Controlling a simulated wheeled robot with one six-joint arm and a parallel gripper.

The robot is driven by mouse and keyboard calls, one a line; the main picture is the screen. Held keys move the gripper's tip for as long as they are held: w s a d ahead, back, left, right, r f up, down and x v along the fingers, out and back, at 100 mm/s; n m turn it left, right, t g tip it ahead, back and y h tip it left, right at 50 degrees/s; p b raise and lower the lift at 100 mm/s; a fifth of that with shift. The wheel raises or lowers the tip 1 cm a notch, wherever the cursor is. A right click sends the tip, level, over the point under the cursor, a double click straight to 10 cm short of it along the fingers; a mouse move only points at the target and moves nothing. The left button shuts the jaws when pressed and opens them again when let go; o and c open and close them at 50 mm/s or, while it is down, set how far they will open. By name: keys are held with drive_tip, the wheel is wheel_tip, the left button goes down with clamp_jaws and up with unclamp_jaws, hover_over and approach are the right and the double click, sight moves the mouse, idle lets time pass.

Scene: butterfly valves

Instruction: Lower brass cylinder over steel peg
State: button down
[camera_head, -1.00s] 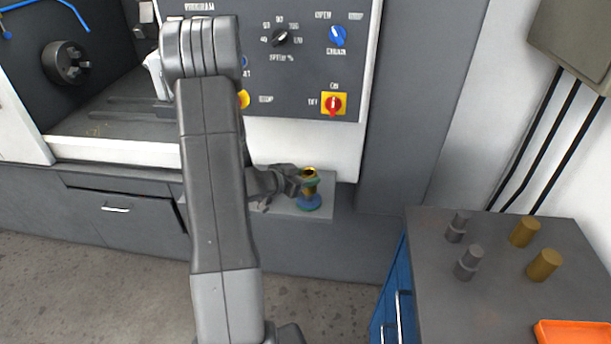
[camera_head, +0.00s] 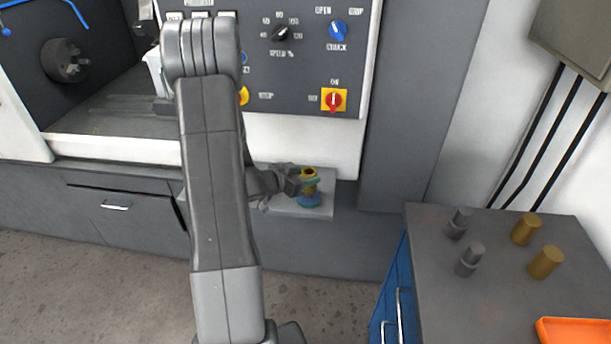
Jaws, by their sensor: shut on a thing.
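A brass cylinder (camera_head: 309,173) shows at the tip of my gripper (camera_head: 297,184), above the small grey shelf on the machine's front. My gripper reaches in from the left and is shut on the brass cylinder. A round blue base (camera_head: 309,201) with a greenish ring sits on the shelf directly below the cylinder. The steel peg is not visible there; the cylinder and the gripper may hide it. I cannot tell whether the cylinder surrounds a peg or touches the base.
The grey shelf (camera_head: 325,208) juts out under the control panel (camera_head: 300,60). A blue cabinet at right has a grey top (camera_head: 440,300) with two steel stepped pegs (camera_head: 469,259), two brass cylinders (camera_head: 546,263) and an orange tray (camera_head: 570,330). My arm covers the middle left.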

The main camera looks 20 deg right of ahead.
drive_tip(key=shift+f+b, duration=0.8)
drive_tip(key=shift+f, duration=0.4)
idle(0.4)
drive_tip(key=c, duration=0.7)
unclamp_jaws()
drive_tip(key=v, duration=1.3)
drive_tip(key=shift+a+r+b, duration=0.2)
drive_tip(key=shift+a+b, duration=0.15)
drive_tip(key=shift+b, duration=0.1)
drive_tip(key=shift+d, duration=0.1)
